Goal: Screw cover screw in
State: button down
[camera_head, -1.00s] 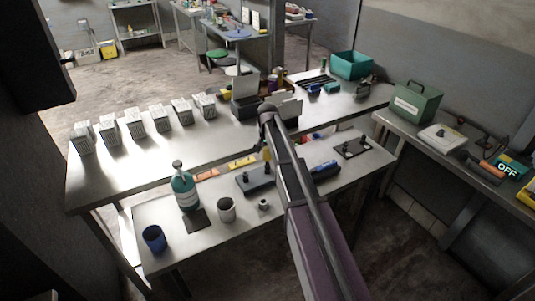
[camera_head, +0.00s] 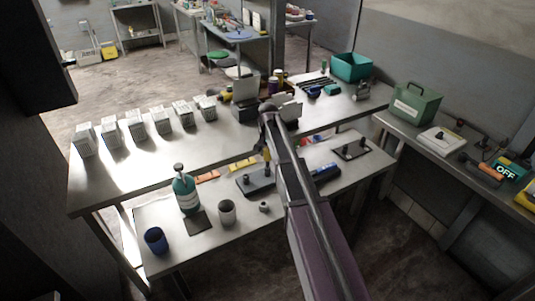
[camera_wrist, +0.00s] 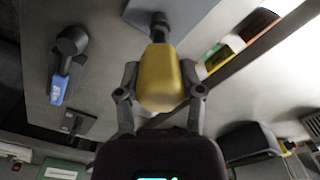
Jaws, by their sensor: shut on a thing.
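My gripper (camera_wrist: 160,92) is shut on a yellow tool handle (camera_wrist: 158,75). A dark shaft or tip (camera_wrist: 159,27) extends from the far end of the handle towards a grey block (camera_wrist: 190,22). In the head view my gripper (camera_head: 267,152) is partly hidden by my arm, above the dark block (camera_head: 258,186) on the front bench. Upright dark posts show on this block, and the tool is above or at the right one. I cannot tell whether it touches. I cannot make out the cover screw.
A blue-and-black tool (camera_head: 325,172) lies right of the block, and a two-peg plate (camera_head: 351,150) lies farther right. A pump bottle (camera_head: 185,192), grey cup (camera_head: 227,213) and blue cup (camera_head: 156,240) stand left and in front. Orange and yellow trays (camera_head: 242,164) lie behind.

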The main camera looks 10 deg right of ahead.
jog(key=shift+r+p, duration=2.15)
jog(key=shift+r, duration=0.15)
jog(key=shift+f, duration=0.1)
jog(key=shift+f+b, duration=0.65)
jog(key=shift+b, duration=0.1)
